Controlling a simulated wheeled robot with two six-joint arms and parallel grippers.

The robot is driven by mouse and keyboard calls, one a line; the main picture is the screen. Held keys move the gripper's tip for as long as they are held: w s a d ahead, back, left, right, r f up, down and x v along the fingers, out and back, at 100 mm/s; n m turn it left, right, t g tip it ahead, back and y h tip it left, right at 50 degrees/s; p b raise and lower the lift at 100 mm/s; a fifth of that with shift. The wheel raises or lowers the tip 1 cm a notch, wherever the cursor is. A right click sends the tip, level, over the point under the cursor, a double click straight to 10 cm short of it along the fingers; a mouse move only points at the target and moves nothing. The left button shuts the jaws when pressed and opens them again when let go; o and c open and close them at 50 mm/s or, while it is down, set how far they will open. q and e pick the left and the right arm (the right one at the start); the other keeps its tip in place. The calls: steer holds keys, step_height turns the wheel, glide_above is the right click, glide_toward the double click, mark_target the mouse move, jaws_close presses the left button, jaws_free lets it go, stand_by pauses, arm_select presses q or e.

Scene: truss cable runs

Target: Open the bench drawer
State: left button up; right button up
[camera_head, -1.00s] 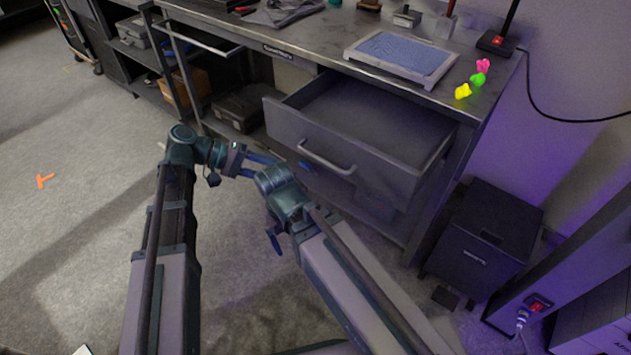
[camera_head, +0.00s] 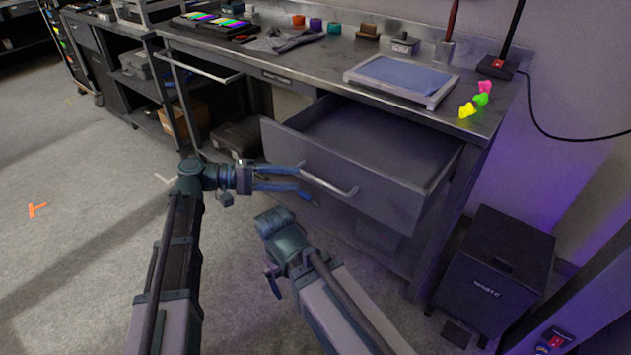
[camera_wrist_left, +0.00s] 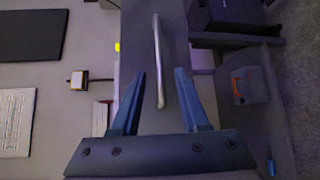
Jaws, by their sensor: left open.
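The bench drawer (camera_head: 340,172) is grey metal and stands pulled out under the right part of the bench, its empty inside showing. Its bar handle (camera_head: 335,188) is on the front. My left gripper (camera_head: 307,186) is open at the handle's left end. In the left wrist view, the handle (camera_wrist_left: 158,60) reaches down between the spread fingers (camera_wrist_left: 160,75), with gaps to both. I cannot tell whether a finger touches it in the head view. My right arm's wrist (camera_head: 275,222) is just below and in front; its gripper fingers do not show.
The bench top (camera_head: 310,62) carries a blue-topped tray (camera_head: 405,75), coloured lumps (camera_head: 482,98) and a dark red-switched base (camera_head: 497,66). A black bin (camera_head: 495,270) stands right of the bench. The floor (camera_head: 90,220) at left is mostly clear.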

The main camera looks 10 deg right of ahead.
mark_target(315, 178)
arm_select(q)
steer(key=d, duration=0.4)
steer(key=s+d+f, duration=0.1)
steer(key=d, duration=0.1)
steer(key=shift+d+b, duration=0.35)
steer(key=shift+d, duration=0.05)
jaws_close()
stand_by(1.1)
